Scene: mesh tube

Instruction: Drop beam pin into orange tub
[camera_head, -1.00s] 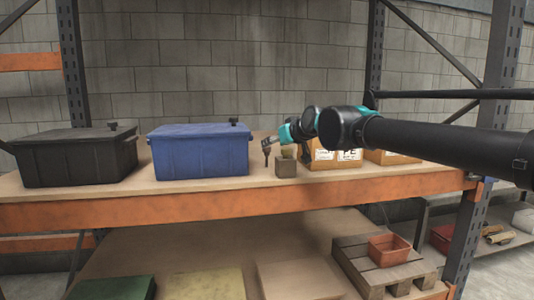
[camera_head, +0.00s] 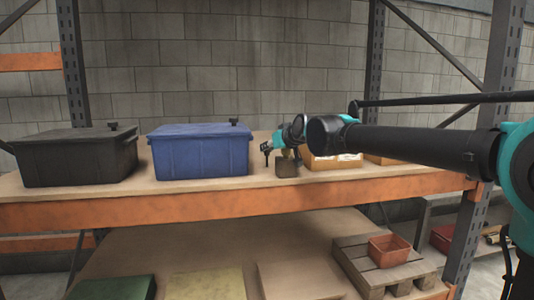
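The small orange tub (camera_head: 388,250) stands upright on a wooden pallet on the lower shelf, right of centre. I see no contents in it at this size. My gripper (camera_head: 266,156) is above the upper shelf, pointing down, between the blue box and a small brown block. It is far above and to the left of the tub. A small dark shape hangs at its fingertips; I cannot tell whether it is the beam pin or only the fingers. The beam pin is not clearly seen anywhere else.
A blue lidded box (camera_head: 198,152) and a black lidded box (camera_head: 76,158) stand on the upper shelf. The brown block (camera_head: 287,167) and cardboard boxes (camera_head: 333,162) are to the right. The upper shelf's orange beam (camera_head: 150,213) runs between my gripper and the tub. The pallet (camera_head: 352,262) has room beside the tub.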

